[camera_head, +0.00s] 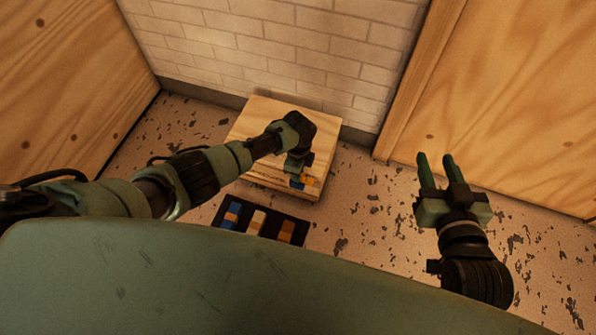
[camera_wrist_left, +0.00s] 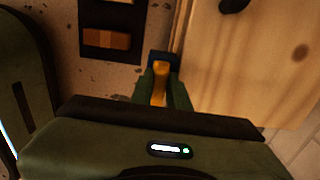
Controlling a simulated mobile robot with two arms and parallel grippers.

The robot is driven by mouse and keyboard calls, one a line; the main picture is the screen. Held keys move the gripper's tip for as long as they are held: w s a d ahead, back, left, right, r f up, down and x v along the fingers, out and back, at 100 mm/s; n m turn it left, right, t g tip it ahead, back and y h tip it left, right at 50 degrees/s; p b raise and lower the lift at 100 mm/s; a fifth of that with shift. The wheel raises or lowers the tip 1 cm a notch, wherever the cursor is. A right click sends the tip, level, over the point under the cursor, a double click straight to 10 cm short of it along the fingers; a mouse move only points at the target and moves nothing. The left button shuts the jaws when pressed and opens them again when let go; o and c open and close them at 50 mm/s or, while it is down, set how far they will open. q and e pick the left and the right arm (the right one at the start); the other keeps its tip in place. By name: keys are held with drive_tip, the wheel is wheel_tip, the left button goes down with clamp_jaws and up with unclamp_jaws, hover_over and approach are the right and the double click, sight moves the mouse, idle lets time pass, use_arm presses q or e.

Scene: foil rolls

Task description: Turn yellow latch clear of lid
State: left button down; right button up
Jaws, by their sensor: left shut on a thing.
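The wooden box with its lid (camera_head: 262,110) stands against the brick wall in the head view; its wood also fills the right of the left wrist view (camera_wrist_left: 250,70). The yellow latch (camera_head: 309,181) is at the box's front right, partly hidden by my left gripper (camera_head: 298,170). In the left wrist view the yellow latch (camera_wrist_left: 160,83) lies between the two green fingers of my left gripper (camera_wrist_left: 162,95), which are shut on it. A dark piece sits at the latch's far end. I cannot tell the latch's exact angle to the lid. My right gripper (camera_head: 439,168) is open and empty, right of the box.
A black mat (camera_head: 244,219) in front of the box holds a blue-and-orange roll (camera_head: 231,215), a cream roll (camera_head: 257,222) and a brown-orange roll (camera_head: 286,231). Wooden panels stand left (camera_head: 65,70) and right (camera_head: 510,100). Speckled floor is clear between box and right gripper.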

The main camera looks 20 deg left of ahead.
idle(0.4)
use_arm(q)
drive_tip(key=c, duration=1.4)
unclamp_jaws()
drive_tip(key=shift+o, duration=0.2)
